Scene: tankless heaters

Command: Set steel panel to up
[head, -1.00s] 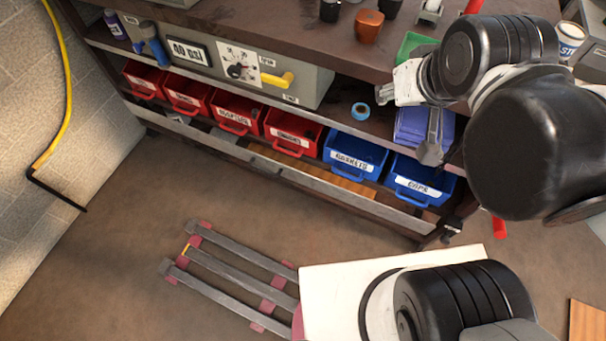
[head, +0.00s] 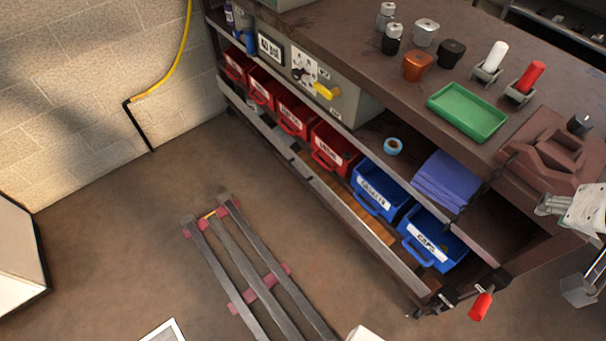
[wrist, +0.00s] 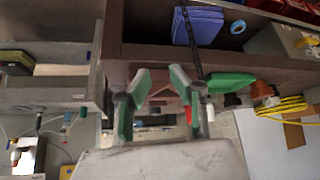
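No label names a steel panel, so I cannot tell for sure which thing it is. The likeliest is the grey metal box (head: 355,105) on the workbench's shelf. Its front has a dark pressure display (head: 270,47), a white dial plate (head: 303,70) and a yellow lever (head: 326,91) lying roughly sideways. In the wrist view the box (wrist: 268,42) is at the upper right, cut by the edge. My gripper (wrist: 160,78) has its fingers apart with nothing between them, well away from the box. In the head view it is partly cut off at the right edge.
Red bins (head: 295,115) and blue bins (head: 380,190) fill the lower shelf. A purple cloth stack (head: 445,180) and blue tape ring (head: 393,146) lie above them. A green tray (head: 467,111) and brown vise (head: 550,150) are on top. Steel rails (head: 240,255) lie on the floor.

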